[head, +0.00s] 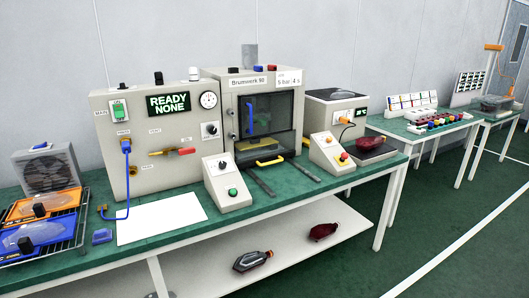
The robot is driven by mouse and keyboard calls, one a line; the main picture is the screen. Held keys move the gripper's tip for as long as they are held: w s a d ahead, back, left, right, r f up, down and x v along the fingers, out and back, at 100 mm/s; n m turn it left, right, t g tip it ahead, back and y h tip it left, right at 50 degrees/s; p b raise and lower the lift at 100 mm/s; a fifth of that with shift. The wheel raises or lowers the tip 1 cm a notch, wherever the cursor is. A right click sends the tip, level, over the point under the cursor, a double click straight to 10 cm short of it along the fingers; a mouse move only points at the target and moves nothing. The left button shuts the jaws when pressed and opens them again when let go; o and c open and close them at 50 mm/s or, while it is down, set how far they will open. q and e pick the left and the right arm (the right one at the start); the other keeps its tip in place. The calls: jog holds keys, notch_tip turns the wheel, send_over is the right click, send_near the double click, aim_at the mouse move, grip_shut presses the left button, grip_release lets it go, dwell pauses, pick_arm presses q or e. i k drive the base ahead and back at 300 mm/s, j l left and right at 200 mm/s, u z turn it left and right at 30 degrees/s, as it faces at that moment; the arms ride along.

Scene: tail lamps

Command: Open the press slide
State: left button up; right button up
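The press (262,82), labelled "Brumwerk 90", stands on the green bench right of the grey control cabinet. Its dark window door (272,112) has a blue upright handle (250,118) and looks shut. Low at the press front is a yellow bar handle (269,161), which seems to belong to the slide. The slide appears to be in, with two dark rails (259,182) reaching toward the bench's front edge and nothing on them. Neither of my grippers is in view.
A sloped button box (227,184) stands left of the rails, another (331,152) right of them. The control cabinet's display (168,103) reads "READY NONE". A white sheet (160,218) lies on the bench (240,220). A wire rack (78,236) is at left. Green floor in front is clear.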

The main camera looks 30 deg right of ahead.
aim_at(264, 160)
jog(key=i+l, duration=0.2)
jog(key=l, duration=0.15)
jog(key=i+l+u, duration=0.1)
jog(key=l, duration=0.2)
jog(key=i+l+u, duration=0.1)
jog(key=i+l, duration=0.3)
jog(key=l, duration=0.3)
jog(key=i+l+u, duration=0.1)
jog(key=l, duration=0.25)
jog(key=i+l, duration=0.2)
jog(key=l, duration=0.15)
jog(key=u, duration=0.05)
